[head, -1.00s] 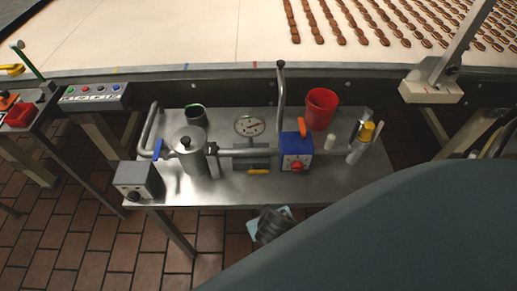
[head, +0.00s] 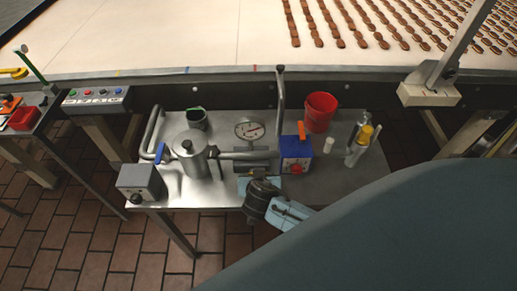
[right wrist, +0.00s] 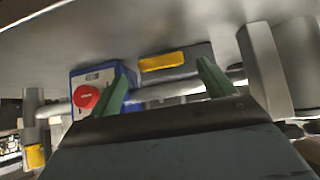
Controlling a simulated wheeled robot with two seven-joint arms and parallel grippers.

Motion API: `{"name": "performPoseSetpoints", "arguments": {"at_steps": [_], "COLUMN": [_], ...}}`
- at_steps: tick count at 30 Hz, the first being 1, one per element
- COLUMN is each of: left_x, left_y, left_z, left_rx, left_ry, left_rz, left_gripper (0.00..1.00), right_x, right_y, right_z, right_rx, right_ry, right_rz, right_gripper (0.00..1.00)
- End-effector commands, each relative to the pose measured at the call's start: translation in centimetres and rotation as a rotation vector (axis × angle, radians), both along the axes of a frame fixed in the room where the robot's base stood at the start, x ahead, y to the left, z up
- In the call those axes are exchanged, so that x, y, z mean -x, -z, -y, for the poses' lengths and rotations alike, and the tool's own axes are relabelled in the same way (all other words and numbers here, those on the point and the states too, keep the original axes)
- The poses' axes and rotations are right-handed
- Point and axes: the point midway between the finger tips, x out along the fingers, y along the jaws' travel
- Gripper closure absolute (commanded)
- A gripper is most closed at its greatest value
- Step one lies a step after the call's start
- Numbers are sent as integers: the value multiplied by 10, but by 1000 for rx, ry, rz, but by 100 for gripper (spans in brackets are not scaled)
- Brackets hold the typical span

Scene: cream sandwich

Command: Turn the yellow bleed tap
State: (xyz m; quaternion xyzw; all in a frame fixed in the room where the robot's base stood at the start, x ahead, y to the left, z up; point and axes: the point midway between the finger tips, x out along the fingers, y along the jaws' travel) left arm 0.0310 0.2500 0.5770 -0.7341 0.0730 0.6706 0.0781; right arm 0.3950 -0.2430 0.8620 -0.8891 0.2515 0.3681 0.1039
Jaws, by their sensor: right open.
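In the head view my right wrist (head: 262,196) is at the front edge of the steel table, below the gauge, and covers the tap. My left gripper is not in view.
A blue box with a red knob (head: 296,153) stands right of the tap, close to one finger. Left are a steel pot (head: 190,160) and a grey box (head: 140,182). A dial gauge (head: 249,131) and a red cup (head: 320,108) stand behind. A conveyor (head: 200,40) runs along the back.

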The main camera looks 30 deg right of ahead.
Motion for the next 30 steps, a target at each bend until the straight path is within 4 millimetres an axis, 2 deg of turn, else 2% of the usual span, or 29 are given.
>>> {"name": "performPoseSetpoints", "arguments": {"at_steps": [6, 16, 26, 30], "left_x": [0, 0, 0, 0], "left_y": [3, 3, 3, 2], "left_z": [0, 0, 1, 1], "left_rx": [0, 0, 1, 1], "left_ry": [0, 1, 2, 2], "left_rz": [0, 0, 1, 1], "left_gripper": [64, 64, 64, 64], "right_x": [-12, -13, -13, -13], "right_y": [14, 16, 16, 16], "right_z": [6, 8, 7, 7], "right_rx": [0, -1, -1, 1], "right_ry": [-2, -1, -1, -1], "right_rz": [-1, -1, -1, -3], "right_gripper": [18, 18, 62, 63]}}
